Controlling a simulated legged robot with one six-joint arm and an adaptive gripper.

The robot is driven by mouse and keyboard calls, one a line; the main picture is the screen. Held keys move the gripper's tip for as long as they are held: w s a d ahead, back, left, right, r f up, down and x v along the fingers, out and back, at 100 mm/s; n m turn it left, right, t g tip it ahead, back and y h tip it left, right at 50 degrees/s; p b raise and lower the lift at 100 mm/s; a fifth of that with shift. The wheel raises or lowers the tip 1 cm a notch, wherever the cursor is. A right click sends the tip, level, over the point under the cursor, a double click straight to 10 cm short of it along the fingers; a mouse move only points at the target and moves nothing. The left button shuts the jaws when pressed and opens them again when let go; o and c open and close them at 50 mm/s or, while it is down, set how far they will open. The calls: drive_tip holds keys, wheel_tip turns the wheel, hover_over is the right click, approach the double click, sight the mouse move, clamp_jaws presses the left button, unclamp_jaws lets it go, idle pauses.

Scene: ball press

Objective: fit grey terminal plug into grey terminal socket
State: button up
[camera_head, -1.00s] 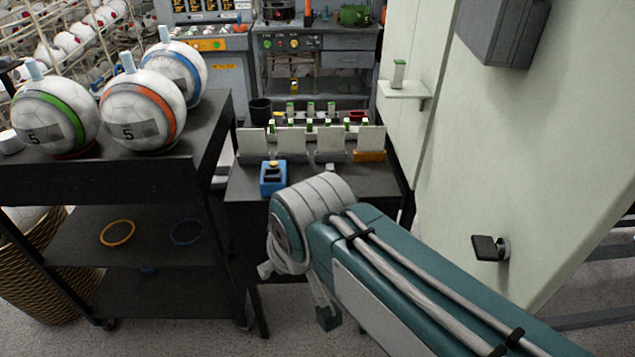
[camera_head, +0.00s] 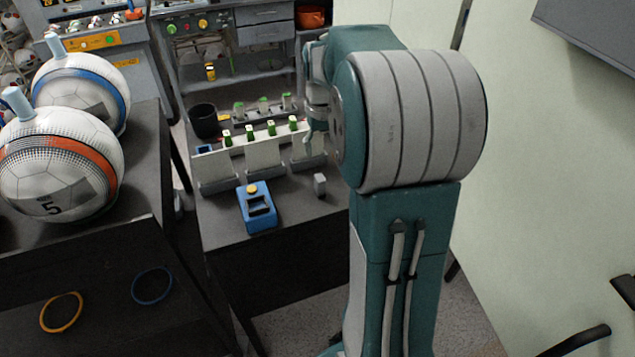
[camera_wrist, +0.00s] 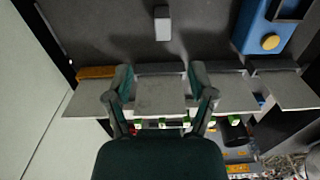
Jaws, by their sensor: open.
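A small grey block (camera_head: 320,184) stands alone on the dark table, right of the blue device; the wrist view shows it too (camera_wrist: 162,23). I cannot tell whether it is the grey terminal plug or the socket. Pale upright panels on grey bases (camera_head: 265,160) stand in a row behind it, with green-topped pieces along their far side. No other piece can be surely named as plug or socket. My gripper (camera_wrist: 160,72) is open; its fingers appear on either side of a middle pale panel (camera_wrist: 160,95), with nothing visibly held. In the head view my arm largely hides it.
The blue device (camera_head: 257,208) with a yellow button is at the table's front. A black cup (camera_head: 205,120) stands behind the panels. A cart with balls (camera_head: 58,160) is at left, a pale wall (camera_head: 530,200) at right. An orange base (camera_wrist: 97,73) ends the row.

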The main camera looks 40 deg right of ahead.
hover_over(319, 177)
drive_tip(key=f, duration=0.4)
drive_tip(key=shift+s+f, duration=0.1)
drive_tip(key=shift+s, duration=0.1)
drive_tip(key=shift+a+f, duration=0.25)
drive_tip(key=shift+f, duration=0.35)
drive_tip(key=f, duration=0.3)
drive_tip(key=d+f, duration=0.1)
drive_tip(key=f, duration=0.1)
drive_tip(key=shift+w, duration=0.15)
drive_tip(key=shift+a, duration=0.25)
clamp_jaws()
